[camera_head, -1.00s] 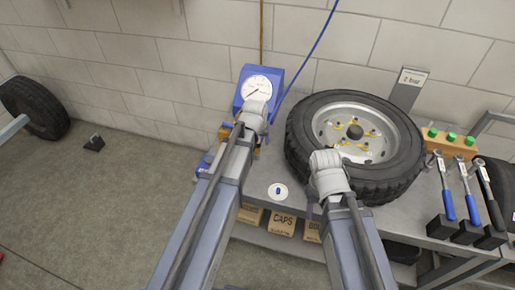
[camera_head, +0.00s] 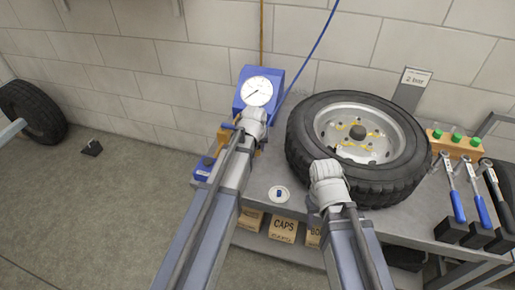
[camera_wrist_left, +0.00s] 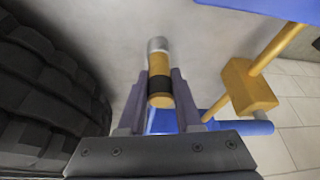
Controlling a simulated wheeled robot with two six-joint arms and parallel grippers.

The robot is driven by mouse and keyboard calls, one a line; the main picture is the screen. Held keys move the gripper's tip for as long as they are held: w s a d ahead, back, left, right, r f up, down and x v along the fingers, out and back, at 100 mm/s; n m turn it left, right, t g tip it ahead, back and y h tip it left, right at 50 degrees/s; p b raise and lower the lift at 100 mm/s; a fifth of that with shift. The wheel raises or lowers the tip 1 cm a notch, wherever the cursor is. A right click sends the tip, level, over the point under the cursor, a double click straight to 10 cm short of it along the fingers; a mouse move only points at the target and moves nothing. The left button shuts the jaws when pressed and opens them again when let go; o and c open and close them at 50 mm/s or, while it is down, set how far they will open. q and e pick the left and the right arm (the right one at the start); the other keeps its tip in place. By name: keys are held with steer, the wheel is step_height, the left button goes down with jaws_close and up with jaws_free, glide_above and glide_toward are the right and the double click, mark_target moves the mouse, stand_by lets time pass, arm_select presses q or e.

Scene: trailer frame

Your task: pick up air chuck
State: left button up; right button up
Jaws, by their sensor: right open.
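The air chuck (camera_wrist_left: 160,68) is a brass-coloured cylinder with a black band and a silver end. In the left wrist view it sits between the two fingers of my left gripper (camera_wrist_left: 160,88), which appear closed against its sides. In the head view my left gripper (camera_head: 240,128) is in front of the blue gauge unit (camera_head: 268,78), and the arm mostly hides the chuck.
A wheel with a black tyre (camera_head: 402,180) lies on the grey bench (camera_head: 300,202). A small white dish (camera_head: 279,195) sits between the arms. Several blue-handled tools (camera_head: 457,205) stand at right.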

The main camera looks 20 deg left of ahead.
arm_select(q)
jaws_close()
stand_by(0.4)
step_height(320, 180, up, 10)
steer(key=p, duration=1)
